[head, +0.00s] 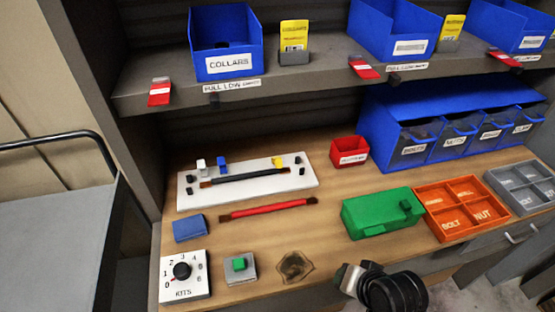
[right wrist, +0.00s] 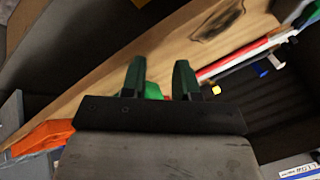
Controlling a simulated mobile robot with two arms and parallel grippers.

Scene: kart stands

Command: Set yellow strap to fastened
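A small yellow strap piece (head: 277,162) sits at the back right of a white board (head: 300,186) on the wooden bench. A white piece (head: 201,166) and a blue piece (head: 221,163) stand on the same board, behind a black bar (head: 250,177). I cannot tell whether the yellow strap is fastened. A yellow bit (right wrist: 217,90) also shows in the right wrist view, apart from my fingers. My right gripper (right wrist: 158,68) is open, with nothing held; the green box (head: 380,212) shows partly behind it. My right arm (head: 385,290) is at the bench's front edge. My left gripper is not in view.
A red bar (head: 268,209) lies before the board. A dial box (head: 184,277), green button (head: 239,266), blue block (head: 188,228), red bin (head: 348,152) and orange tray (head: 465,209) stand around it. A shelf (head: 290,80) overhangs the back.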

